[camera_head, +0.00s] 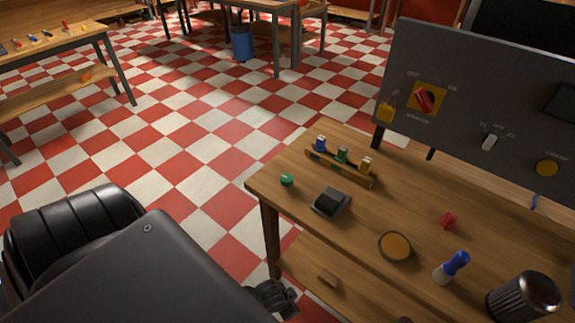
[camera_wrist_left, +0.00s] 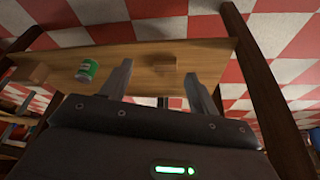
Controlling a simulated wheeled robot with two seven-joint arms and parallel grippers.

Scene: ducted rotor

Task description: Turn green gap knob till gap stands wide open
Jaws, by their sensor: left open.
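No knob on a ducted rotor can be made out in either view. A small round green piece (camera_head: 287,179) lies at the bench's left end, and a green-topped piece (camera_head: 341,155) stands in a small wooden rack between a blue and a yellow one; I cannot tell whether either is the gap knob. My left gripper shows its two fingers apart and empty in the left wrist view (camera_wrist_left: 160,92), facing a wooden board. My right gripper is not in view.
The wooden bench (camera_head: 300,210) carries a black block (camera_head: 330,202), an orange-topped disc (camera_head: 395,246), a red piece (camera_head: 448,221), a blue-and-white piece (camera_head: 451,267) and a dark cylinder (camera_head: 525,297). A grey panel (camera_head: 450,90) with switches stands behind. Checkered floor is free to the left.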

